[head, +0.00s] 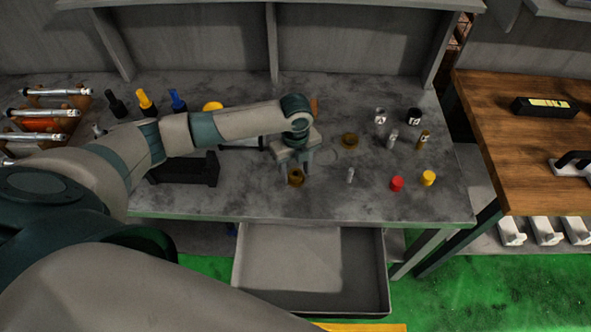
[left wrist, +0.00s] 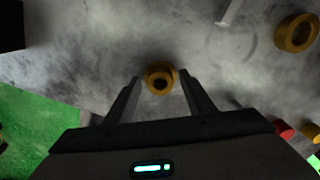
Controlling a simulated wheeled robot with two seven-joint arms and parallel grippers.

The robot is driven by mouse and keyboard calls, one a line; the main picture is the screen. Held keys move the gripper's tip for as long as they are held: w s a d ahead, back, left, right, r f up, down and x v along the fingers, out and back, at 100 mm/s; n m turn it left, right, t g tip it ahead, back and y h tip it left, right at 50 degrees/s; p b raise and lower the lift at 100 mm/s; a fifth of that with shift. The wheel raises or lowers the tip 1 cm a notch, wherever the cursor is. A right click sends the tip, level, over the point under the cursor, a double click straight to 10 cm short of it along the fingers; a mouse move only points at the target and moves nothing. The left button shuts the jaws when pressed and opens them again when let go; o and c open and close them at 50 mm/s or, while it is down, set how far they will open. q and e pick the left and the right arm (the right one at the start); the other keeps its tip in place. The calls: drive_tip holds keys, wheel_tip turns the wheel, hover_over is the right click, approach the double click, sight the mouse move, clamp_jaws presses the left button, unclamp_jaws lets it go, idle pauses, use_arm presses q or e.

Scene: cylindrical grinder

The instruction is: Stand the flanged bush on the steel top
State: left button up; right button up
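The steel top (head: 250,195) is a mottled grey bench surface. A small brass bush (head: 296,177) with a dark central hole is near its front edge; it also shows in the left wrist view (left wrist: 160,77). I take it for the flanged bush, and I cannot tell for sure whether it touches the top. My left gripper (head: 295,170) points down over it, open. In the left wrist view its fingers (left wrist: 160,88) are spread to either side of the bush, with visible gaps, so it is not gripped. My right gripper is not in view.
A wider brass ring (head: 350,140) lies behind to the right; a small pin (head: 350,175), a red cap (head: 397,183) and a yellow cap (head: 428,178) stand rightward. A black block (head: 185,168) is at left. An open drawer (head: 310,265) juts out below the front edge.

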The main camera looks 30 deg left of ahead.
use_arm(q)
wheel_tip(320, 180, up, 12)
drive_tip(key=b, duration=0.3)
drive_tip(key=shift+r+b, duration=0.15)
drive_tip(key=shift+b, duration=0.15)
idle(0.6)
